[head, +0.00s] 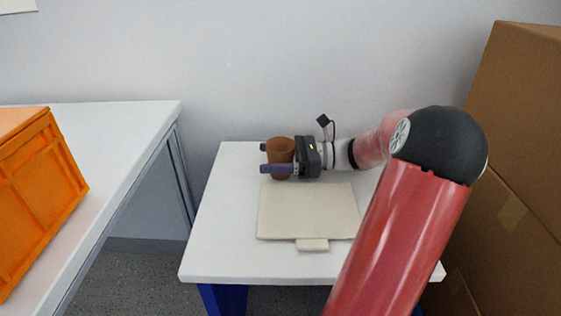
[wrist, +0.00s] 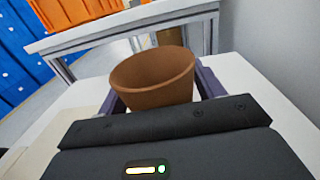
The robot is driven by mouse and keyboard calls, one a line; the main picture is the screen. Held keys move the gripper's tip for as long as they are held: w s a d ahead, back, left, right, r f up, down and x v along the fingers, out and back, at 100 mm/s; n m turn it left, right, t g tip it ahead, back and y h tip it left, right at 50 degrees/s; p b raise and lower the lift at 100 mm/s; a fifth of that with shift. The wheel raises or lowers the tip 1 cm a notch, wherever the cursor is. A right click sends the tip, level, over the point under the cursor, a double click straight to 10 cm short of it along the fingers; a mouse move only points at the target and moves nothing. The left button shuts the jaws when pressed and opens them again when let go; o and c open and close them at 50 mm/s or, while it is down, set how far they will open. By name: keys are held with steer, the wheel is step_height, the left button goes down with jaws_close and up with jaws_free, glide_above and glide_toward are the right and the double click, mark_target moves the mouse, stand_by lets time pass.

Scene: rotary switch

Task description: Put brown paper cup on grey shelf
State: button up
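The brown paper cup (head: 281,146) stands upright at the back of the small white table (head: 225,235). In the wrist view the cup (wrist: 155,80) shows its open rim, with its lower part partly hidden by my gripper's body. My gripper (head: 271,158) is level, low over the table, with one purple finger on each side of the cup. In the wrist view my gripper (wrist: 160,95) has its fingers wide apart, and small gaps seem to show beside the cup's lower part. I cannot identify a grey shelf in either view.
A beige board (head: 305,212) lies on the table in front of the cup. A white-topped bench with grey legs (head: 135,120) stands at left, bearing an orange crate (head: 40,190). Cardboard boxes (head: 520,130) are stacked at right. The wall is close behind the cup.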

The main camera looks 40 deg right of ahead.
steer(key=c, duration=0.9)
steer(key=shift+r, duration=0.15)
